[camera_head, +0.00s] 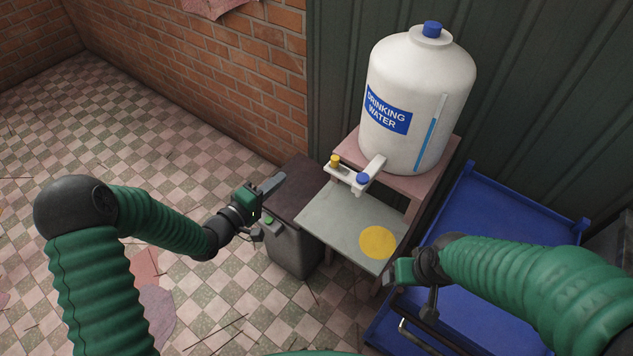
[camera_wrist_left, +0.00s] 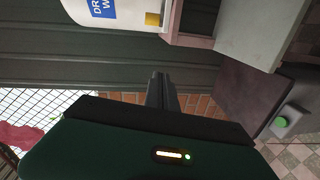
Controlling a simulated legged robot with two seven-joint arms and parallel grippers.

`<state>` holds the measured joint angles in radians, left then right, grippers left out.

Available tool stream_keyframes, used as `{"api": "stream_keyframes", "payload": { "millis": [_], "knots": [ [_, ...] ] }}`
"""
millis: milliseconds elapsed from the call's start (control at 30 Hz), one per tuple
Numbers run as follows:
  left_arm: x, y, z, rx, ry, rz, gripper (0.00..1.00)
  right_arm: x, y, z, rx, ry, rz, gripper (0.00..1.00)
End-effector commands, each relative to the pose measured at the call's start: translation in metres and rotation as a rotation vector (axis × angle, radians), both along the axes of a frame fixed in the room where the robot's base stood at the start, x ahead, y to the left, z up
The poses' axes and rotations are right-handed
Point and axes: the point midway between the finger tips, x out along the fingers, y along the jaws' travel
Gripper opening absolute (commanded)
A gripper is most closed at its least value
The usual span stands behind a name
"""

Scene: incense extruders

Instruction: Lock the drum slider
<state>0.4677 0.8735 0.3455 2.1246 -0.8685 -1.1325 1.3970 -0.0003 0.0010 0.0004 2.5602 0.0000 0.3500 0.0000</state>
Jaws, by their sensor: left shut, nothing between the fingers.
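The white water drum (camera_head: 418,95), labelled "DRINKING WATER", stands upright on a pinkish stand at the back. A white tap bar (camera_head: 343,176) with a yellow knob (camera_head: 335,160) and a blue knob (camera_head: 362,179) juts from its lower front. Which part is the slider, I cannot tell. The drum's lower part (camera_wrist_left: 130,12) and the yellow knob (camera_wrist_left: 152,19) show in the left wrist view. My left gripper (camera_head: 273,184) is shut and empty, left of the tap bar and apart from it. My right gripper (camera_head: 402,271) is near the grey board's front right; its fingers cannot be made out.
A grey board (camera_head: 335,218) with a yellow disc (camera_head: 378,242) lies below the tap. A dark-topped grey box (camera_head: 290,250) with a green button stands left of it, beneath my left gripper. A blue platform (camera_head: 490,220) is at right. Tiled floor at left is mostly open.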

Motion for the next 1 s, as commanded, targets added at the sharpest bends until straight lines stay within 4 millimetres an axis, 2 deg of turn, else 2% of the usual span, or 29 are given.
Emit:
{"api": "stream_keyframes", "payload": {
  "millis": [33, 133, 400, 533, 1000],
  "knots": [
    [0.000, -0.002, -0.005, -0.090, -0.014, -0.006, 0.00, 0.000, 0.000, -0.011, 0.000, -0.001, 0.000, 0.79],
    [-0.001, -0.006, 0.004, -0.181, -0.027, -0.023, 0.00, 0.000, 0.000, -0.011, 0.000, -0.001, -0.001, 0.79],
    [0.001, -0.004, 0.006, -0.186, -0.025, -0.023, 0.00, 0.000, 0.000, -0.008, 0.000, -0.001, -0.001, 0.79],
    [0.007, -0.010, 0.005, -0.185, -0.025, -0.023, 0.00, 0.000, 0.000, -0.009, 0.000, -0.001, -0.001, 0.79],
    [0.080, -0.071, 0.006, -0.184, -0.025, -0.026, 0.00, 0.000, 0.000, -0.012, 0.000, -0.001, -0.001, 0.79]
  ]
}}
